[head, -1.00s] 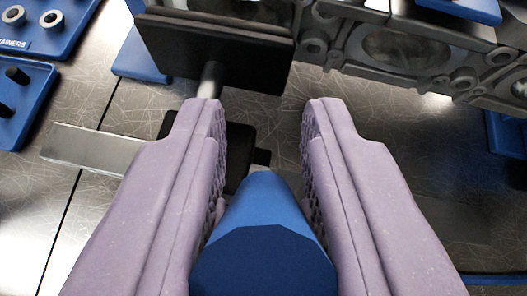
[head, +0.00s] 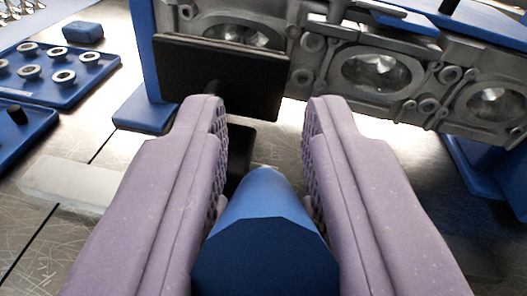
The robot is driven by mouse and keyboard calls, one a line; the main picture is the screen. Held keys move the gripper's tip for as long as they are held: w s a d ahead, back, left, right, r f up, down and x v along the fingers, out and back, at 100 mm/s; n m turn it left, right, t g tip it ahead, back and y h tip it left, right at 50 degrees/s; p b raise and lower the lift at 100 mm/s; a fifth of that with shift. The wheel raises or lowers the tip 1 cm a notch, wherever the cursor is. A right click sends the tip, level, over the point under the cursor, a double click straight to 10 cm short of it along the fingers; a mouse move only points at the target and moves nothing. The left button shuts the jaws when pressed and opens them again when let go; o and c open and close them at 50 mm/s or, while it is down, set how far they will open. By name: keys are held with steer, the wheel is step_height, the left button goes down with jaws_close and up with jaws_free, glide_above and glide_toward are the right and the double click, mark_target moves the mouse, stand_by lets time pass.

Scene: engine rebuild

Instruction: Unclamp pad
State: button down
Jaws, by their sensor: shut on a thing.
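My gripper (head: 265,108) reaches forward with two purple fingers. It is shut on a tapered blue handle (head: 265,225), which sits between the fingers close to the camera. The black rectangular pad (head: 225,75) stands upright just beyond the left fingertip, in front of the grey engine block (head: 345,70). A short rod behind the left fingertip joins the pad's near face. I cannot tell whether the pad touches the block. A black clamp body (head: 238,158) shows between the fingers, partly hidden by the left finger and the handle.
A pale metal bar (head: 70,182) lies to the left on the scratched metal table. Blue trays with metal rings (head: 63,77) stand at the far left, near a small blue block (head: 83,31). Blue supports (head: 145,112) hold the engine block. The table at lower left is clear.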

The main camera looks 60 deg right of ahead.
steer(key=shift+f, duration=0.1)
steer(key=c, duration=1)
jaws_free()
steer(key=shift+o, duration=0.2)
steer(key=shift+a, duration=0.1)
steer(key=p+v, duration=0.1)
steer(key=v, duration=0.6)
steer(key=shift+s+a+p, duration=0.25)
steer(key=shift+p, duration=0.15)
steer(key=shift+s+a, duration=0.1)
